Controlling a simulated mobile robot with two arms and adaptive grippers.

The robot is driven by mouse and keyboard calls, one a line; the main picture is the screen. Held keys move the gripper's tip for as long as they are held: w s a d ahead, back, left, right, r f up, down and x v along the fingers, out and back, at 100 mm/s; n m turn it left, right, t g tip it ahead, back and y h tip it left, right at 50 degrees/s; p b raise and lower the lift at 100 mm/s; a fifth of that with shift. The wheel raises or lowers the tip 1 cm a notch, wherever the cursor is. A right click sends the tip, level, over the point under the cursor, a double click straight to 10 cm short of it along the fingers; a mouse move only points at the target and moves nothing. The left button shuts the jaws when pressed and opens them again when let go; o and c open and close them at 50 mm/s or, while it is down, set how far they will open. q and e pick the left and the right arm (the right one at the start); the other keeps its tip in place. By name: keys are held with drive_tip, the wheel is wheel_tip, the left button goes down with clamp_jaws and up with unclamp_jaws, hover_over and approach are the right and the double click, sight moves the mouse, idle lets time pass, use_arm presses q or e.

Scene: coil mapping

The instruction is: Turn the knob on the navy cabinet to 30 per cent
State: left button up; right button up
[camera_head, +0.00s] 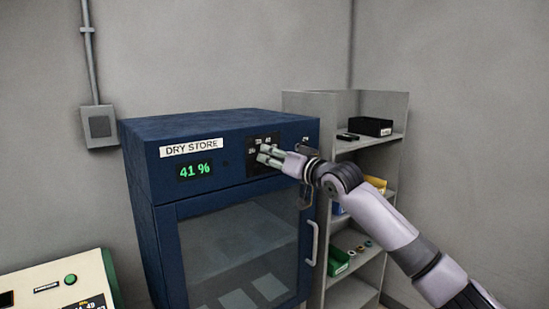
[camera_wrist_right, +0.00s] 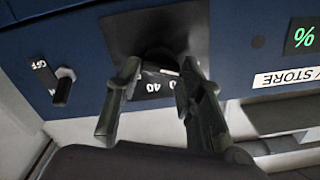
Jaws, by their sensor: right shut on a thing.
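The navy cabinet (camera_head: 235,190) has a "DRY STORE" label (camera_head: 191,147) and a green display (camera_head: 195,170) that reads 41 %. Its black dial plate (camera_head: 252,145) is on the upper right of the front. My right gripper (camera_head: 264,154) reaches to this plate from the right and covers most of the knob. In the right wrist view, the two fingers of this gripper (camera_wrist_right: 160,85) stand either side of the dark knob (camera_wrist_right: 158,58), shut on it. Part of the printed scale, with "40", shows between the fingers. My left gripper is not in view.
A toggle switch (camera_wrist_right: 63,86) sits on the cabinet beside the dial plate. The glass door has a pale handle (camera_head: 312,243). Grey shelves (camera_head: 365,150) with a black box (camera_head: 370,126) stand to the right. A cream console (camera_head: 60,290) is at the lower left.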

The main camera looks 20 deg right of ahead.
drive_tip(key=c, duration=0.4)
drive_tip(key=shift+d+m+p, duration=0.1)
drive_tip(key=shift+m+p, duration=3.1)
drive_tip(key=shift+m, duration=1.2)
